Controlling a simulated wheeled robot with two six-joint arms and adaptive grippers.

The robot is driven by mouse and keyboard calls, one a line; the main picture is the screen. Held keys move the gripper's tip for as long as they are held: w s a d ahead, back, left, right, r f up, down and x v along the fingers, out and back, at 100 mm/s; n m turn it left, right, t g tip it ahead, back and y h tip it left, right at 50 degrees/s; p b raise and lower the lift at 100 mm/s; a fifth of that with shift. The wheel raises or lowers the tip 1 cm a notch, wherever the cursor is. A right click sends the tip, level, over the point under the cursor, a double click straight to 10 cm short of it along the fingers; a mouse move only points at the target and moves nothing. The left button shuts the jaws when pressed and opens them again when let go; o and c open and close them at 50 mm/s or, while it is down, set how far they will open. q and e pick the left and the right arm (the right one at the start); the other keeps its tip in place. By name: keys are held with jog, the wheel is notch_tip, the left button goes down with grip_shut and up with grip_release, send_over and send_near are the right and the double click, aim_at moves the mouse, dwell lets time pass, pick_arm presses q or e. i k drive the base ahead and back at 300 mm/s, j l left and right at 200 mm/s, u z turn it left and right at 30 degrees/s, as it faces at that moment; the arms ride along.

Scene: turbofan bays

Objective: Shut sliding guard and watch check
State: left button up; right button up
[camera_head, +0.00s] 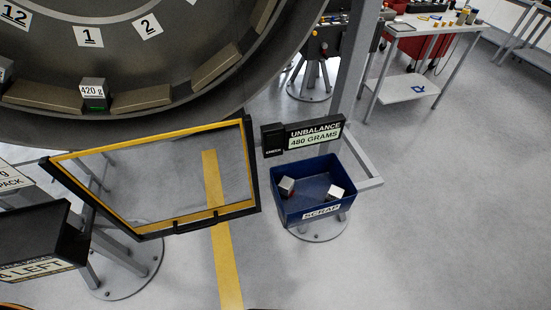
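The sliding guard (248,165) is a clear panel with a yellow frame edge and a black outer frame. It is tilted in view, below the big dark fan (200,50), and only its top edge reaches the fan's lower rim. A black handle (195,221) is on its lower edge. A black check box (273,140) marked CHECK stands right of the guard, beside a display (315,135) reading UNBALANCE 480 GRAMS. A silver block (94,94) labelled 420 g sits on the fan rim below number 1. Neither gripper shows.
A blue SCRAP bin (305,213) holds two small blocks, below the display. A dark box (40,243) with a label ending in LEFT is at lower left. A grey post (355,60) rises behind the bin. A workbench (430,30) stands at upper right. Floor at right is clear.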

aim_at(215, 212)
jog(key=u, duration=1.15)
